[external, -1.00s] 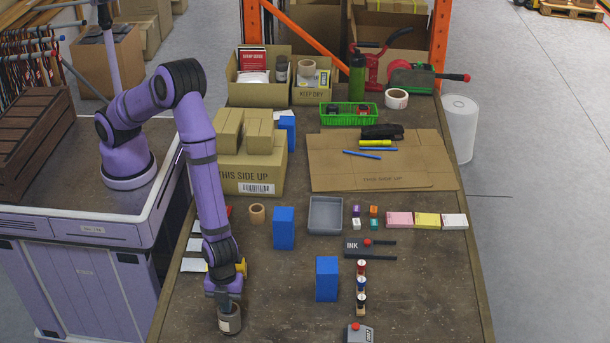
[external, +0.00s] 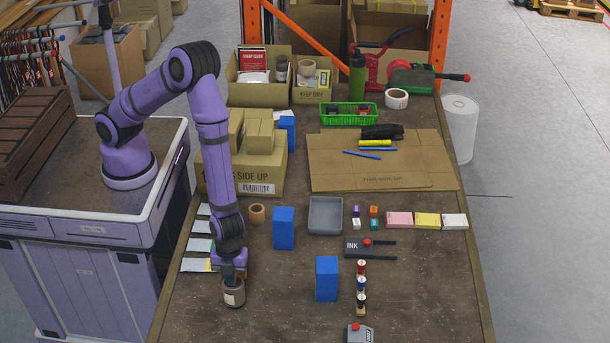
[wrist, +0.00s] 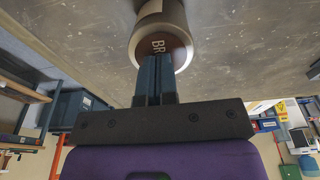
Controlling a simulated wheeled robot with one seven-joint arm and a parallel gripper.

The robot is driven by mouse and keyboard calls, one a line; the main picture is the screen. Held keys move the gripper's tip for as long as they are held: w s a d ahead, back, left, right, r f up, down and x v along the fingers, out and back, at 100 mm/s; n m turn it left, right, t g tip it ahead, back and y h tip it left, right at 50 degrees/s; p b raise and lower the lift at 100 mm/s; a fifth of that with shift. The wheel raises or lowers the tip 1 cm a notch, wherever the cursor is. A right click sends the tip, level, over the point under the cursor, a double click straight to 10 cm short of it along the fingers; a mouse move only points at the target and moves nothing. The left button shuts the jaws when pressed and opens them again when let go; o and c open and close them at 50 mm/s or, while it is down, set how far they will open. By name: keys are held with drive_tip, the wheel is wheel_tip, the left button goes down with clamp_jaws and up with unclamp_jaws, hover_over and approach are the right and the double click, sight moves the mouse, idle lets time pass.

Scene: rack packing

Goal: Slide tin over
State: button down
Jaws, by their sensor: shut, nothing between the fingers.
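The tin (external: 233,294), a small grey-brown can with a pale label, stands upright near the left front of the table. It also shows in the wrist view (wrist: 160,35), with the letters "BR" on its face. My gripper (external: 232,279) is at the top of the tin, pointing down. In the wrist view its two dark fingers (wrist: 155,62) are together, with nothing between them, and their tips overlap the tin's edge. I cannot tell for certain whether they press on it.
A blue box (external: 327,279) stands right of the tin and another blue box (external: 284,228) behind it. Pale packets (external: 199,244) lie at the left edge. A tape roll (external: 257,214) and a grey tray (external: 325,215) are further back. The table in front of the tin is clear.

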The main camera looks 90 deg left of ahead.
drive_tip(key=shift+r, duration=0.2)
drive_tip(key=shift+a+r, duration=0.1)
drive_tip(key=shift+a, duration=0.2)
drive_tip(key=a, duration=1.1)
drive_tip(key=shift+a+r, duration=0.1)
